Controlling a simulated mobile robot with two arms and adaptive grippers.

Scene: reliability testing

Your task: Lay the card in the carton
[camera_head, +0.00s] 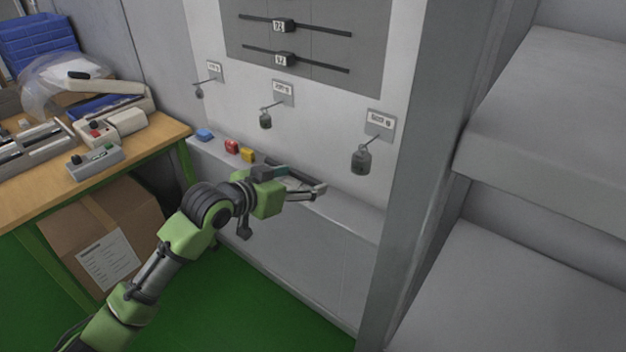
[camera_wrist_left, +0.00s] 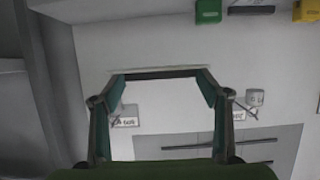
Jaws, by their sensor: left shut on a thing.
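My left gripper (camera_head: 318,190) reaches over the narrow grey ledge (camera_head: 345,218) below the wall panel. My right gripper is not in view.
The wooden workbench (camera_head: 170,135) holds several devices and a blue bin (camera_head: 40,42). Blue, red (camera_head: 232,147) and yellow (camera_head: 248,155) blocks sit on the ledge. Several weights (camera_head: 361,160) hang from the wall. A grey post and shelves (camera_head: 550,100) stand at right. The green floor looks clear.

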